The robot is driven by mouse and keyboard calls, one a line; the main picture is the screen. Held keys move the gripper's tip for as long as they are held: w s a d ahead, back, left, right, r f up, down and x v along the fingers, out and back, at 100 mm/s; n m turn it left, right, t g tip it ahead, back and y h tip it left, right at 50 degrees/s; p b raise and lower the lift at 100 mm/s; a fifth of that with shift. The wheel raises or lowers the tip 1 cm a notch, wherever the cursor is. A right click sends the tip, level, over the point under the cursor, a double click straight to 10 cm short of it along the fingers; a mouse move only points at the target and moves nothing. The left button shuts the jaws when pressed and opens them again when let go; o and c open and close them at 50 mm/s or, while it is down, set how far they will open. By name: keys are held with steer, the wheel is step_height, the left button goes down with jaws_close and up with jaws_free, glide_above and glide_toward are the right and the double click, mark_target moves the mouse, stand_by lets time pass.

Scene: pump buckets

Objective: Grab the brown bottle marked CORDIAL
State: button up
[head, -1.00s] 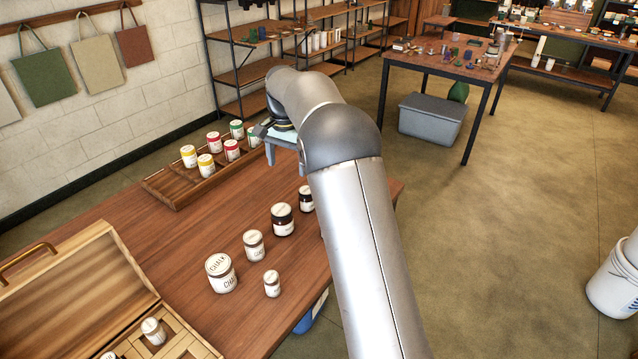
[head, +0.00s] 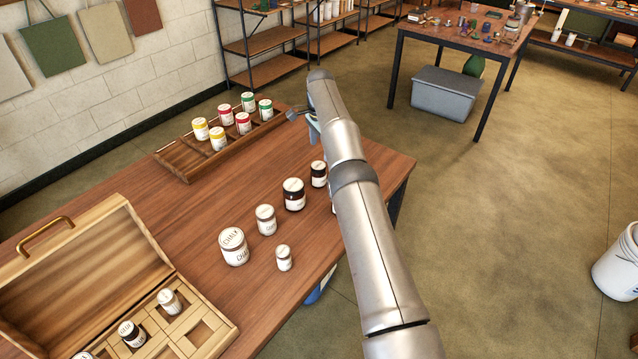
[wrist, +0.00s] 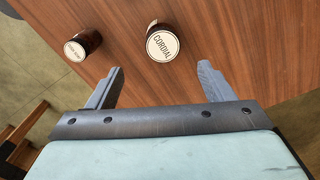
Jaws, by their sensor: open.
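The brown bottle marked CORDIAL (wrist: 163,44) stands upright on the table, its round white lid label readable in the wrist view. It lies just beyond my open gripper (wrist: 161,70), roughly centred between the fingertips and apart from them. A smaller dark brown bottle (wrist: 83,45) stands to its left. In the head view, two dark brown bottles with white lids (head: 294,195) (head: 319,174) stand left of my arm; their names are too small to read, so I cannot tell which is CORDIAL. My gripper is mostly hidden behind my arm there.
A white-lidded CHALK jar (head: 234,247) and smaller jars (head: 266,220) (head: 284,258) stand nearer on the table. A wooden tray (head: 185,160) holds several coloured-label jars. An open wooden case (head: 75,260) sits at the near left. The table's right edge lies close to the bottles.

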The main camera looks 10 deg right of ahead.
mark_target(319, 165)
step_height(319, 165, down, 6)
steer(key=b, duration=0.3)
steer(key=shift+w+a+f+p, duration=0.15)
steer(key=shift+f+p, duration=0.15)
steer(key=shift+f, duration=1.05)
steer(key=shift+a+f+p, duration=0.15)
steer(key=shift+f+p, duration=0.15)
steer(key=shift+f, duration=1)
steer(key=c, duration=1.2)
